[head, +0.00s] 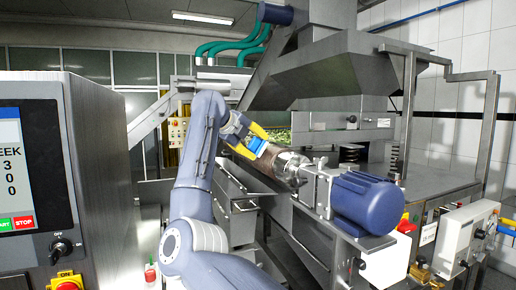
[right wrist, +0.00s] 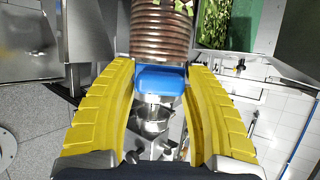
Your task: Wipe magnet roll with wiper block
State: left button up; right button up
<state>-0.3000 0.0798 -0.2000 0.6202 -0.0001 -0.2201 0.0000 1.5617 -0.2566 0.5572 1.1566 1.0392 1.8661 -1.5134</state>
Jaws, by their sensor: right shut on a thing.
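The magnet roll (head: 287,166) is a shiny metal cylinder lying across the machine, left of a blue motor. In the right wrist view the roll (right wrist: 162,30) shows ribbed, brownish bands with a few green bits near the top. My right gripper (head: 252,143), with yellow fingers, is at the roll's far part. In the right wrist view this gripper (right wrist: 161,76) is shut on the blue wiper block (right wrist: 161,80), held between its fingertips. The block (head: 257,145) is right against the roll's outline; I cannot tell whether they touch. My left gripper is out of view.
The blue motor (head: 366,203) stands at the roll's near end. A large grey hopper (head: 310,80) hangs above and behind. Green leafy material (right wrist: 232,20) lies beside the roll. A control cabinet (head: 95,150) blocks the left side. A metal frame (head: 490,130) stands right.

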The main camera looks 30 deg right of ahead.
aim_at(251, 141)
dwell(0.3)
jog(key=shift+w+a+r, duration=0.15)
jog(key=shift+a+r, duration=0.75)
jog(key=shift+a, duration=0.3)
